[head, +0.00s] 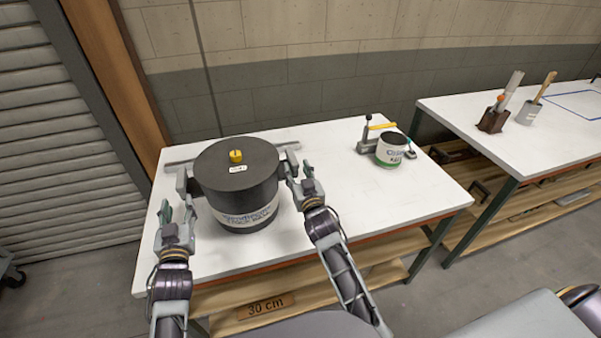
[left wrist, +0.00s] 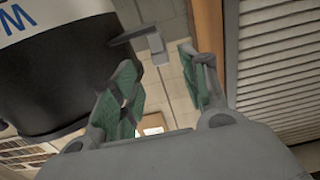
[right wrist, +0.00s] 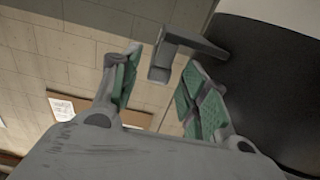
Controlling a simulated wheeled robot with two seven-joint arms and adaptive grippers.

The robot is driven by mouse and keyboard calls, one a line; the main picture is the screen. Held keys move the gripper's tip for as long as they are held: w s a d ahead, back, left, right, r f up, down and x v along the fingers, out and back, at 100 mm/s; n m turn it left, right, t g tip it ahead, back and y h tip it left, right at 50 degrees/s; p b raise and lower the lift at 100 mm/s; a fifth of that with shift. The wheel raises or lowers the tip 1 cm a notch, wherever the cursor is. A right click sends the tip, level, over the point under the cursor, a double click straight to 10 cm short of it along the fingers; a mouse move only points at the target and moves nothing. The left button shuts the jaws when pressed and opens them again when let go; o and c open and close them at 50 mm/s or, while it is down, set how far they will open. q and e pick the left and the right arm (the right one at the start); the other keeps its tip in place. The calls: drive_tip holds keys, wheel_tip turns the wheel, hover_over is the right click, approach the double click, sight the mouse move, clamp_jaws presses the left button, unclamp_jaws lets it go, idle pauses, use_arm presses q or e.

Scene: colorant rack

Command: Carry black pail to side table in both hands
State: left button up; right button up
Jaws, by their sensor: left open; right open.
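The black pail (head: 236,178) stands upright on a white-topped table (head: 330,175). It has a dark lid with a yellow knob (head: 236,156) and a pale label band. A grey handle sticks out on each side. My left gripper (head: 177,213) is open at the pail's left side, just short of the left handle (left wrist: 152,41), which shows ahead of its fingers in the left wrist view. My right gripper (head: 300,176) is open at the pail's right side. The right handle (right wrist: 172,55) lies ahead of and between its fingers in the right wrist view. Neither gripper holds anything.
A small labelled can (head: 391,152) in a clamp-like device stands on the same table at right. A second white table (head: 520,135), across a gap, carries a brown holder (head: 493,121), a cup with a brush (head: 529,112) and a blue-outlined area (head: 577,103).

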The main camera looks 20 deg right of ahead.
drive_tip(key=shift+s, duration=2.65)
drive_tip(key=shift+d+f, duration=0.1)
